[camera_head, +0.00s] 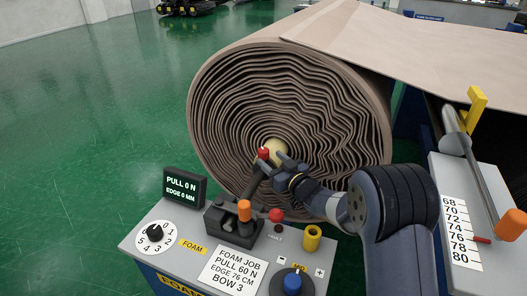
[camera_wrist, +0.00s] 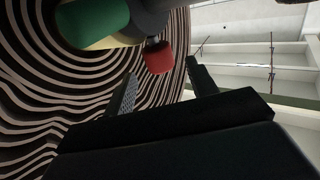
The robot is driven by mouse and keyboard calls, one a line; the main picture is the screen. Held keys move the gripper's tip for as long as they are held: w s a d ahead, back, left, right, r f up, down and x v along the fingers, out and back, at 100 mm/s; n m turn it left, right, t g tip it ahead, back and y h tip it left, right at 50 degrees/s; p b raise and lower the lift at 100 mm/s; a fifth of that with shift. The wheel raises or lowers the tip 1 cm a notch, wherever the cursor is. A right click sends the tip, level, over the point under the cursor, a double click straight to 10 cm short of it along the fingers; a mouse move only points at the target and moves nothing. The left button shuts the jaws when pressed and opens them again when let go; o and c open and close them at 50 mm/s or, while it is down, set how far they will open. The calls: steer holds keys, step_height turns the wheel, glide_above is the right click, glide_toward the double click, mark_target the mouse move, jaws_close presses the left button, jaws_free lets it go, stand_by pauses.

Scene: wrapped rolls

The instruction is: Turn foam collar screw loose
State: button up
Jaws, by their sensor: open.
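The foam roll (camera_head: 225,100) is a big spiral of brown layers around a pale yellow core (camera_head: 277,146). A small red knob (camera_head: 264,153), which looks like the collar screw, shows in front of the core. In the wrist view the red knob (camera_wrist: 158,57) hangs from a dark grey part, beside a green cylinder (camera_wrist: 95,22). My gripper (camera_head: 271,163) is open, close to the knob. In the wrist view the knob sits just beyond and between the two fingertips of my gripper (camera_wrist: 161,72). I see no clear contact. The collar itself is largely hidden in the head view.
Green floor is free at left.

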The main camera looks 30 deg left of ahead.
mark_target(264, 150)
steer(key=shift+p+x, duration=0.35)
steer(key=shift+x, duration=2.35)
steer(key=shift+c, duration=0.3)
steer(key=c, duration=0.9)
steer(key=shift+w+r+n+g+p, duration=0.1)
steer(key=shift+r+n+g+p, duration=0.1)
steer(key=shift+n+g+p, duration=0.15)
steer(key=shift+n+g+y+p, duration=0.4)
steer(key=shift+n+g+y, duration=0.15)
steer(key=shift+g, duration=0.3)
steer(key=shift+n+g+y+p, duration=0.5)
steer(key=shift+n+g, duration=0.9)
steer(key=shift+g, duration=0.9)
